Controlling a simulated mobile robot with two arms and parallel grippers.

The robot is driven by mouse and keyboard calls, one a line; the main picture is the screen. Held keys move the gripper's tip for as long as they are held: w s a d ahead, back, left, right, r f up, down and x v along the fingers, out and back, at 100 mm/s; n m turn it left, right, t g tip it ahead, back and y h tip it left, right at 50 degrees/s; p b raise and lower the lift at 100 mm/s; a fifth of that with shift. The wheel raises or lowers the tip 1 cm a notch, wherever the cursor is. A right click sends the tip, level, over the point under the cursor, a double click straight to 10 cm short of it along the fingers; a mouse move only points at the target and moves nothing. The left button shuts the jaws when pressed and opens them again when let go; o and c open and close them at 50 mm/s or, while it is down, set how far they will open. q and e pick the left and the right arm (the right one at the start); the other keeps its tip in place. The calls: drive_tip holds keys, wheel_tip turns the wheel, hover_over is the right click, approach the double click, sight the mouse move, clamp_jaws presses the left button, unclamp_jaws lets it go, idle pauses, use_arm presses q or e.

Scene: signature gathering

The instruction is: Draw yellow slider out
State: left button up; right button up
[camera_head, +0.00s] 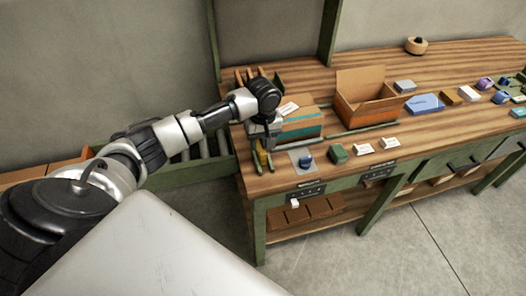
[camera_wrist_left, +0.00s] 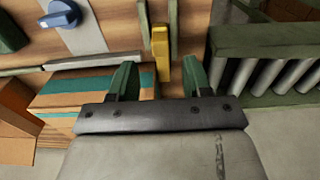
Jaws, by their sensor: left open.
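The yellow slider (camera_wrist_left: 161,50) is a narrow upright bar at the table's left end, beside green rails. It also shows in the head view (camera_head: 261,155), just below my left gripper (camera_head: 262,130). In the left wrist view my left gripper (camera_wrist_left: 160,76) is open, with two green-padded fingers. The yellow slider appears in the gap between the fingertips, with space on both sides. I cannot tell how deep it sits between them. My right gripper is not in view.
A box with a teal stripe (camera_head: 302,123) stands right beside my left gripper. An open carton (camera_head: 367,98) is farther right. A blue knob on a plate (camera_head: 306,160) and a green block (camera_head: 338,153) are near the front edge. A roller conveyor (camera_wrist_left: 285,68) adjoins the table's left end.

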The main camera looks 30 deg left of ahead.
sight(263, 152)
use_arm(q)
wheel_tip(263, 152, down, 6)
drive_tip(key=shift+p, duration=0.3)
drive_tip(key=shift+c, duration=0.5)
clamp_jaws()
